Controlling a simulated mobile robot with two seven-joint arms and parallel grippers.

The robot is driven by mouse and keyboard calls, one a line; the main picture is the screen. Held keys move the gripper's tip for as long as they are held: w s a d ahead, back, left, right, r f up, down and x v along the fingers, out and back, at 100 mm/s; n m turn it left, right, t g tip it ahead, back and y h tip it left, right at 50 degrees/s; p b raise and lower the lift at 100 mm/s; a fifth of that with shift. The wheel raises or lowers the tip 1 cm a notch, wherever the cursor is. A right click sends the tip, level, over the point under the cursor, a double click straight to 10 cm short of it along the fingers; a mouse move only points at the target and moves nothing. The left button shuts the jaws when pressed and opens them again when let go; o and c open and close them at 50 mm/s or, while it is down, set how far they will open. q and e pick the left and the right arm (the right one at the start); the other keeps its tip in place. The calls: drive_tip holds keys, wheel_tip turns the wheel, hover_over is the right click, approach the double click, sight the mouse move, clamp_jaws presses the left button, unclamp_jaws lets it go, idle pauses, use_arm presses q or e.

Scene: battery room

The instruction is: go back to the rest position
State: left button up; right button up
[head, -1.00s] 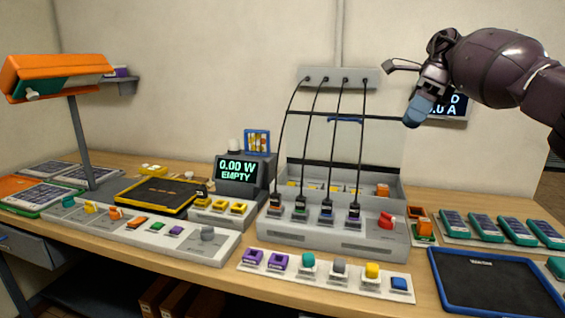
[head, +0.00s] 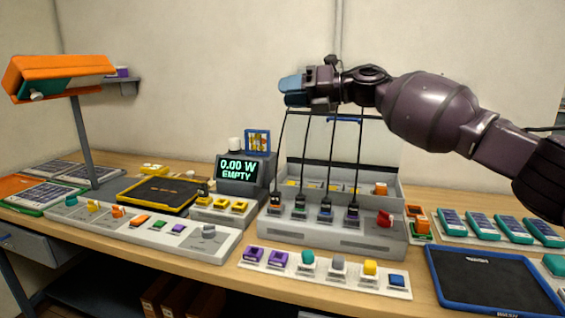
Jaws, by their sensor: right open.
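My right gripper (head: 293,91) is at the end of the arm that comes in from the right. It is raised in front of the wall, above the grey charging station (head: 330,238), and its blue-tipped fingers point left. It is open, and I see nothing held in it. The gripper and wrist hide the tops of the black cables (head: 331,150) and the bar they hang from. My left gripper is not in view.
An orange lamp (head: 60,66) stands at the left. A display (head: 237,170) reads 0.00 W EMPTY. Strips of coloured blocks (head: 325,277) line the bench front. A blue-rimmed tray (head: 495,280) and several green devices (head: 483,227) lie at right.

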drive_tip(key=s+a+f+m+t+y, duration=0.2)
drive_tip(key=s+a+f+m+t, duration=0.15)
drive_tip(key=f+m, duration=0.25)
drive_tip(key=s+d+f+m+t+h+p, duration=0.1)
drive_tip(key=s+d+f+m+t+h, duration=0.2)
drive_tip(key=f+m, duration=0.5)
drive_tip(key=s+d+f+m+t+h, duration=0.3)
drive_tip(key=f+m, duration=0.4)
drive_tip(key=m, duration=0.1)
drive_tip(key=s+d+f+m+t+h+p, duration=0.1)
drive_tip(key=s+d+f+m+t+h, duration=0.25)
drive_tip(key=f+m, duration=0.4)
drive_tip(key=s+d+f+m+g+h, duration=0.2)
drive_tip(key=s+d+f, duration=0.4)
drive_tip(key=s+f, duration=0.3)
drive_tip(key=s+d+f+m+g+h+p, duration=0.1)
drive_tip(key=s+d+f+m+h, duration=0.3)
drive_tip(key=s, duration=1.1)
drive_tip(key=s+d+f+m+g+h, duration=0.3)
drive_tip(key=s+d+f+m, duration=0.2)
drive_tip(key=s+d+f, duration=0.4)
drive_tip(key=s+f, duration=0.3)
drive_tip(key=f, duration=0.3)
drive_tip(key=shift+d+m, duration=0.15)
drive_tip(key=shift+m, duration=0.2)
